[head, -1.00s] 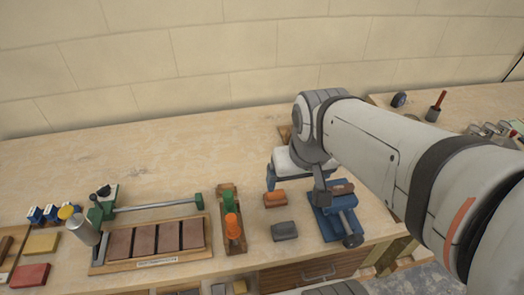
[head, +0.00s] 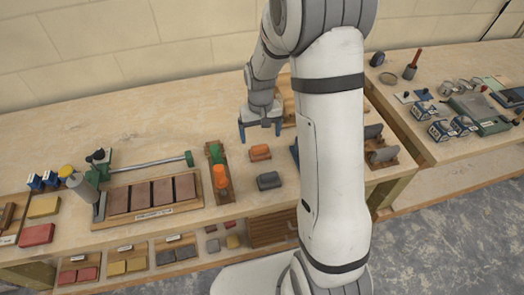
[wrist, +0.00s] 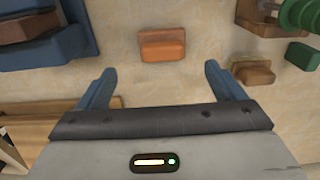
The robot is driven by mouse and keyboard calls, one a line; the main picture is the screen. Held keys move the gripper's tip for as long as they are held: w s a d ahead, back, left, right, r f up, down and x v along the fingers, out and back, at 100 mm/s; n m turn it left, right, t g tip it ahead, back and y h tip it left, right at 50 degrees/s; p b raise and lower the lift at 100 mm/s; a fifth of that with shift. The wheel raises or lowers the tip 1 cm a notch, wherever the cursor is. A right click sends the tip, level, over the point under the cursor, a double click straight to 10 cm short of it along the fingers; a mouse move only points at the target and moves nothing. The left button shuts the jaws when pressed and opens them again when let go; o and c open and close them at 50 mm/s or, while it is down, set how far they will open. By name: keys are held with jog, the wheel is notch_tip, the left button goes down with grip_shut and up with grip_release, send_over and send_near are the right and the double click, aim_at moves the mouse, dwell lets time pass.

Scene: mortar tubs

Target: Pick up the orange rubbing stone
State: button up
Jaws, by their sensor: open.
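The orange rubbing stone (head: 260,152) lies on the wooden workbench, a small orange block on a darker base. In the wrist view the orange rubbing stone (wrist: 162,44) is near the top middle, beyond the fingertips and roughly centred between them. My gripper (head: 261,132) has its blue fingers apart and is empty, just behind the stone in the head view. In the wrist view my gripper (wrist: 158,72) shows both fingers spread, with bare bench between them. The stone is not between the fingers.
A dark grey block (head: 268,181) lies in front of the stone. A wooden tray (head: 218,176) with green and orange tools stands to its left. A blue fixture (wrist: 58,35) is at the wrist view's upper left. Bare bench lies at the back left.

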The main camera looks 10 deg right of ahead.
aim_at(260, 146)
jog(key=shift+a+f+p, duration=0.2)
jog(key=shift+f+p, duration=0.8)
jog(key=shift+f, duration=2.9)
jog(key=shift+c, duration=0.3)
jog(key=c, duration=1.2)
notch_tip(260, 146, up, 10)
jog(key=shift+r+b, duration=0.1)
jog(key=shift+b, duration=0.8)
